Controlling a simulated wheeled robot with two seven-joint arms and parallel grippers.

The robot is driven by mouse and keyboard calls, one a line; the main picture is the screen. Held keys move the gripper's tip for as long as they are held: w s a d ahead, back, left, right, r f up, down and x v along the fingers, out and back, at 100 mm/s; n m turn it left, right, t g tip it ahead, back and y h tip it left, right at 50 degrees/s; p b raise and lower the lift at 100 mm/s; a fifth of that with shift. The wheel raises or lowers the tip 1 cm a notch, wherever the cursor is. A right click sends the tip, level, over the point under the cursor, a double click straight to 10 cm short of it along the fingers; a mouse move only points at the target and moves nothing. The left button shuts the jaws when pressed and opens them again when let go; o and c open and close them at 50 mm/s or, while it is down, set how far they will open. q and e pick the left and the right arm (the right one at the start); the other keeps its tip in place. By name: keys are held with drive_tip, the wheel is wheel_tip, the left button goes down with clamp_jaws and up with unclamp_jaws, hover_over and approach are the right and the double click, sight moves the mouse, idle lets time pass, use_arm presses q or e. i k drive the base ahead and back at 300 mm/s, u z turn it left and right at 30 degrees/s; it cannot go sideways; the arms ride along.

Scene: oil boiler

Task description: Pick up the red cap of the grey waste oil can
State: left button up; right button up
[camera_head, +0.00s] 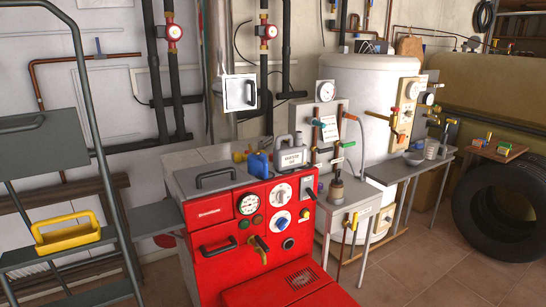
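The grey waste oil can (291,158) stands upright behind the top of the red boiler, near the middle of the view. It has dark lettering on its front and a handle on top. Its red cap is too small or hidden to make out. Neither of my grippers shows in the head view, and no arm reaches toward the can.
A blue can (258,164) stands just left of the grey can. The red boiler (222,236) with gauges and handles stands in front. A ladder (100,150) holding a yellow tray (66,232) is at left. A small side table (349,194) stands at right, with open floor (430,265) beyond.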

sight(292, 155)
drive_tip(key=k, duration=0.9)
drive_tip(key=z, duration=1.2)
drive_tip(key=i, duration=5.45)
drive_tip(key=u, duration=4.05)
